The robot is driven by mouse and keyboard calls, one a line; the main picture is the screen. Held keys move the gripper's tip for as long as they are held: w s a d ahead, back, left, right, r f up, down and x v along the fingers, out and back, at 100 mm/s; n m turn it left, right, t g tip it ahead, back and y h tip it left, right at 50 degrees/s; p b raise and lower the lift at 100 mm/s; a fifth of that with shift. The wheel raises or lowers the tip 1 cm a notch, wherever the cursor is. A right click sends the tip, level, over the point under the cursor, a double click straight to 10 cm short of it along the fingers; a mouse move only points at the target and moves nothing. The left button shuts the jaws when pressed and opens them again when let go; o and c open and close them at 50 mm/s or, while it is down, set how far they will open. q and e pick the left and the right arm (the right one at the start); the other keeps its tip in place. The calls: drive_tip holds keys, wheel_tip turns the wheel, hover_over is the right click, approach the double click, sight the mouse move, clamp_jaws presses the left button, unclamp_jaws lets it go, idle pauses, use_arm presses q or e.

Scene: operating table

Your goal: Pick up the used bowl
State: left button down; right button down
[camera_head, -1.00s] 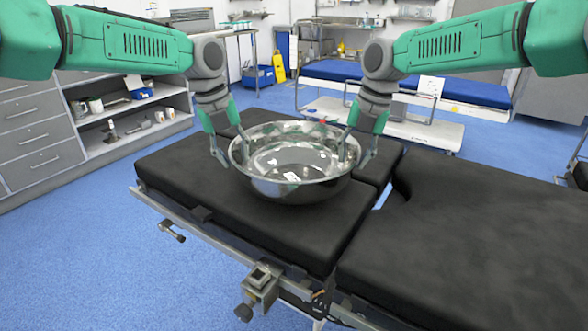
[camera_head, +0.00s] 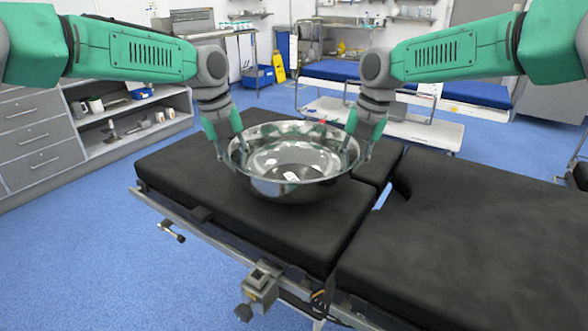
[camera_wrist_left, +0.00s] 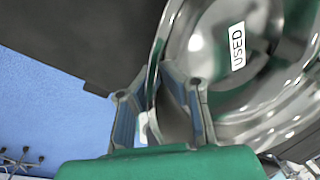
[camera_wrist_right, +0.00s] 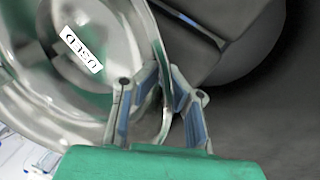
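The used bowl (camera_head: 290,187) is a large shiny metal bowl, upright on the black table top. A white label reading USED (camera_wrist_left: 238,46) shows inside it, also in the right wrist view (camera_wrist_right: 81,50). My left gripper (camera_head: 230,150) is at the bowl's left rim, one finger inside and one outside. In the left wrist view its fingertips (camera_wrist_left: 158,72) close in on the rim. My right gripper (camera_head: 361,150) straddles the right rim the same way, its fingertips (camera_wrist_right: 164,72) on either side of the rim wall. Both look shut on it.
The black operating table (camera_head: 460,240) is otherwise bare around the bowl, with metal clamps (camera_head: 262,280) on its front rail. Shelves with small items (camera_head: 130,120) stand at the left. A white trolley (camera_head: 420,127) and a blue bed (camera_head: 350,75) are behind.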

use_arm(q)
drive_tip(key=shift+r, duration=0.2)
use_arm(e)
drive_tip(key=shift+r, duration=0.15)
